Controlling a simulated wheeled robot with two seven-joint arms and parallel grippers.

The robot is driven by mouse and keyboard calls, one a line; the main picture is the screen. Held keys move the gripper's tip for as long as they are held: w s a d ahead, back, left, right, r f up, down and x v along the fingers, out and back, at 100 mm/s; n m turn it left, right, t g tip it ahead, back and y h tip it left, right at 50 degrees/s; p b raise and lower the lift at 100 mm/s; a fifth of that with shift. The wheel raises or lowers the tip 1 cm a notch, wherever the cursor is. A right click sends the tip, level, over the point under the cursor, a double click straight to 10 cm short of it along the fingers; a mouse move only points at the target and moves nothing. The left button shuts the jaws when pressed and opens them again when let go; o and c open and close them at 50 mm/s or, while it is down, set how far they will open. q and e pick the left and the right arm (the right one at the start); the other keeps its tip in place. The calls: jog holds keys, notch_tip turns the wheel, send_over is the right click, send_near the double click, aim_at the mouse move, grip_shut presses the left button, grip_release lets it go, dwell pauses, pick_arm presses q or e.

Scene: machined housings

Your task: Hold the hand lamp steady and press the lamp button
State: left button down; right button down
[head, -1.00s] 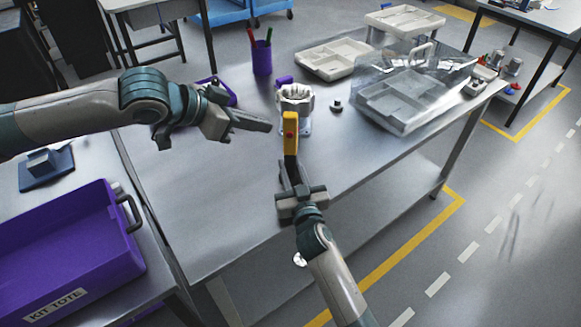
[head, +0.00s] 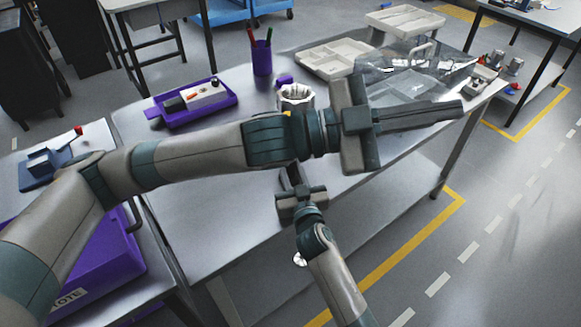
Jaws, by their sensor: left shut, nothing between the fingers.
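My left gripper (head: 458,109) is shut and empty. It reaches across the table and points right, over the front of the clear-lidded case. My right gripper (head: 291,174) comes up from the bottom, its fingertips hidden behind my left forearm. The yellow hand lamp with its red button, seen upright in the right gripper in the earlier frame, is now almost wholly covered by my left arm. The button is hidden, and my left fingertips are well to the right of where the lamp stood.
A machined metal housing (head: 296,93) stands just behind my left wrist. A purple tray (head: 222,101) with small parts, a purple pen cup (head: 262,62) and a pale divided tray (head: 333,58) lie farther back. The clear-lidded case (head: 425,84) is at right.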

pick_arm(q)
jog(key=s+d+r+m+g+h, duration=0.3)
jog(key=s+r+m+g, duration=0.15)
jog(key=s, duration=0.55)
jog(key=s+f+n, duration=0.4)
jog(key=s+n, duration=0.3)
jog(key=n, duration=0.1)
jog(key=w+a+f+n+t+y, duration=0.1)
jog(key=w+a+f+n+t, duration=0.25)
jog(key=w+n, duration=0.2)
jog(key=w+a+f+n+t+y, duration=0.1)
jog(key=w+a+f+n+t, duration=0.3)
jog(key=w, duration=0.3)
jog(key=w+a+f+n+t+y, duration=0.1)
jog(key=w+a+f+n+t, duration=0.1)
jog(key=w+n+t, duration=0.3)
jog(key=w+a+f+n+t+y, duration=0.1)
jog(key=w+a+f+n+y, duration=0.2)
jog(key=a+f, duration=0.4)
jog(key=w+a+f+n+t+y, duration=0.2)
jog(key=w+a+f+n, duration=0.1)
jog(key=w+a+f, duration=0.2)
jog(key=a+f, duration=0.2)
jog(key=a, duration=0.2)
jog(key=shift+a+n+y, duration=0.15)
jog(key=shift+n+y, duration=0.15)
jog(key=shift+y, duration=0.1)
jog(key=shift+w, duration=0.15)
jog(key=w, duration=0.8)
jog(key=shift+w+d, duration=0.35)
